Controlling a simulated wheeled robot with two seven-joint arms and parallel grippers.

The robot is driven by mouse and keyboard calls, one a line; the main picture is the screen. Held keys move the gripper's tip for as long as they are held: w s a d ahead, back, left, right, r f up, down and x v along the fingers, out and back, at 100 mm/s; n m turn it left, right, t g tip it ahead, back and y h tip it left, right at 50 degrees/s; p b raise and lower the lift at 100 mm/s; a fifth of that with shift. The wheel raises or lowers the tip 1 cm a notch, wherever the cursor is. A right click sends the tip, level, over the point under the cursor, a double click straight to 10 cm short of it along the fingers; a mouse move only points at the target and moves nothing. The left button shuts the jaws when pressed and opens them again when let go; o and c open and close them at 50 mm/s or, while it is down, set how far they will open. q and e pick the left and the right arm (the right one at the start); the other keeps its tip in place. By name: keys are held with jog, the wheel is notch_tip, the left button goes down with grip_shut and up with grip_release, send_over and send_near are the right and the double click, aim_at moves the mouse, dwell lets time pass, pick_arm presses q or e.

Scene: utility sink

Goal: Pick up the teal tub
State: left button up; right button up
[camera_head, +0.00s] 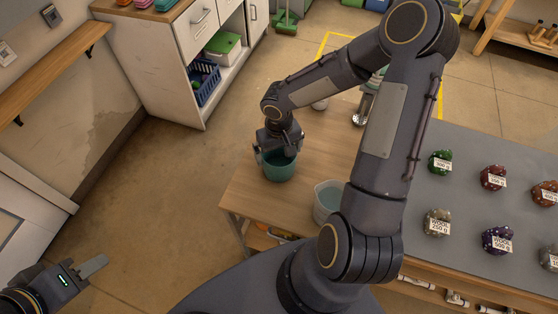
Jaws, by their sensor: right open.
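The teal tub (279,170) stands upright near the left corner of the wooden table. My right gripper (283,157) is over the tub, with its fingertips at or inside the rim. The fingers are dark and partly hidden by the wrist, and I cannot tell whether they touch the wall. My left gripper (92,268) is at the lower left, over the floor and away from the table. Only one of its fingers shows clearly.
A pale translucent tub (328,201) stands on the wooden table (250,199), close to my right arm. A grey mat (465,180) at the right holds several labelled yarn-like balls. A white cabinet (165,70) stands behind. The floor left of the table is clear.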

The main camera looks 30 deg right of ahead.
aim_at(279, 161)
notch_tip(279, 161, down, 2)
jog(key=shift+f, duration=0.2)
jog(key=c, duration=0.7)
jog(key=shift+r, duration=0.1)
